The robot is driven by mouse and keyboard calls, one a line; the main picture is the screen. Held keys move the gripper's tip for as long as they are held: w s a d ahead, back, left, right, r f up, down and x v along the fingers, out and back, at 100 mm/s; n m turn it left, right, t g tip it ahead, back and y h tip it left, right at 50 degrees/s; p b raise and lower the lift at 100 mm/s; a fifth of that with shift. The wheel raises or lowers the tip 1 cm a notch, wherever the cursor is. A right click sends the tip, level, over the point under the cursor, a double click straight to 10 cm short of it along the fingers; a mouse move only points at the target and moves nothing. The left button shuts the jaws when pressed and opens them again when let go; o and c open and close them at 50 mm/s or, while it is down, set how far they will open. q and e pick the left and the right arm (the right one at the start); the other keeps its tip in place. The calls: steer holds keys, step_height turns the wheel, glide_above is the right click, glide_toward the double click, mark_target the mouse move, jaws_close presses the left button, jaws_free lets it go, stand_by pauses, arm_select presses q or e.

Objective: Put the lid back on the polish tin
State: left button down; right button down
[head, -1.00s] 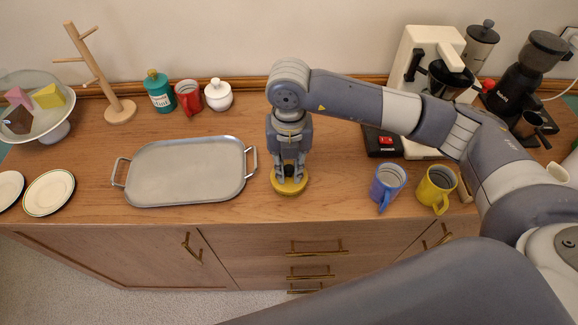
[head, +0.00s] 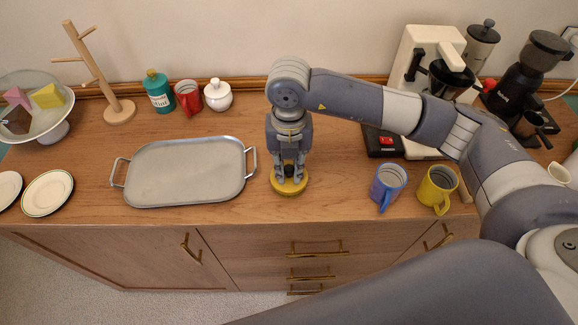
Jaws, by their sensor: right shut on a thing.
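A round yellow thing (head: 289,188), which looks like the polish tin or its lid, is at the front middle of the wooden counter, right of the metal tray. My right gripper (head: 289,176) points straight down over it, with its fingers shut on a small dark knob at the centre. The fingers and hand hide part of the top. I cannot tell tin and lid apart here, nor whether the lid is seated flat on the tin. My left gripper is not in view.
A metal tray (head: 185,172) lies to the left. A blue mug (head: 388,184) and a yellow mug (head: 436,187) stand to the right. A coffee machine (head: 412,60) is behind them. The counter's front edge (head: 250,222) is close. Bare wood surrounds the yellow thing.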

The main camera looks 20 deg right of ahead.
steer(key=shift+f+b, duration=0.2)
steer(key=shift+b, duration=0.4)
stand_by(0.9)
stand_by(0.3)
steer(key=c, duration=0.9)
jaws_free()
steer(key=shift+r, duration=0.15)
steer(key=shift+r+p, duration=2)
steer(key=shift+r, duration=1.4)
jaws_close()
